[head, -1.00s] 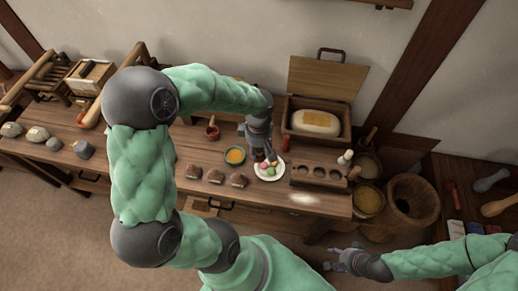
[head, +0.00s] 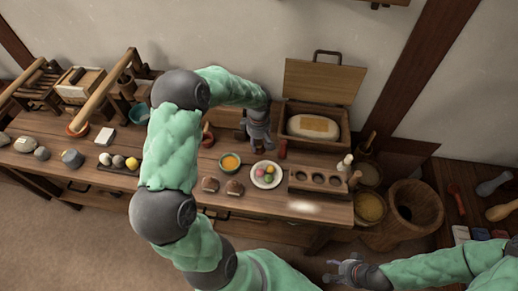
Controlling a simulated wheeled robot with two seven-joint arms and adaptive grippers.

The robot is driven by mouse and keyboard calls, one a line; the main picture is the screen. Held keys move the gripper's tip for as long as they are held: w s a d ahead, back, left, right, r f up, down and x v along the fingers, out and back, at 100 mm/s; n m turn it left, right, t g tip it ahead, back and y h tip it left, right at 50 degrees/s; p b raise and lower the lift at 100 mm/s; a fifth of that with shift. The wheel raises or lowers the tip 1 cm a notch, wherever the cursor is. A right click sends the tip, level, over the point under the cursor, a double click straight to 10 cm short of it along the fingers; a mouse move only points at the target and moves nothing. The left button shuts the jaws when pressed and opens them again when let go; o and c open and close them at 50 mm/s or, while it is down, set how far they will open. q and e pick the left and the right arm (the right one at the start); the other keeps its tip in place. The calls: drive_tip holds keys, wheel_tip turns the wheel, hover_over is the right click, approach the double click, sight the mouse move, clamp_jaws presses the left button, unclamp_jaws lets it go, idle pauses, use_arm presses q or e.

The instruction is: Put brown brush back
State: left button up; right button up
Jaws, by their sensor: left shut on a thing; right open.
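My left gripper (head: 260,146) is above the back of the bench, just behind the plate of coloured balls (head: 258,181) and left of the open wooden box. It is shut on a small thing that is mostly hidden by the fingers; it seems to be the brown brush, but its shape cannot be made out. A wooden rack with round holes (head: 318,181) stands at the bench's right front, with light and brown upright pieces at its right end. My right gripper (head: 338,272) is open and empty, low in front of the bench.
The open box (head: 297,138) holds a pale loaf-like block. A red piece (head: 283,149) stands by the box. Tubs and a mortar (head: 415,205) stand at the right.

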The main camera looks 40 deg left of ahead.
sight(259, 146)
use_arm(q)
drive_tip(key=shift+w+a+f, duration=0.3)
drive_tip(key=shift+w+f, duration=0.2)
drive_tip(key=shift+f, duration=0.2)
drive_tip(key=shift+f+b, duration=1)
drive_tip(key=shift+f, duration=0.45)
drive_tip(key=shift+f, duration=0.15)
drive_tip(key=o, duration=1.1)
wheel_tip(259, 146, up, 12)
drive_tip(key=p, duration=0.4)
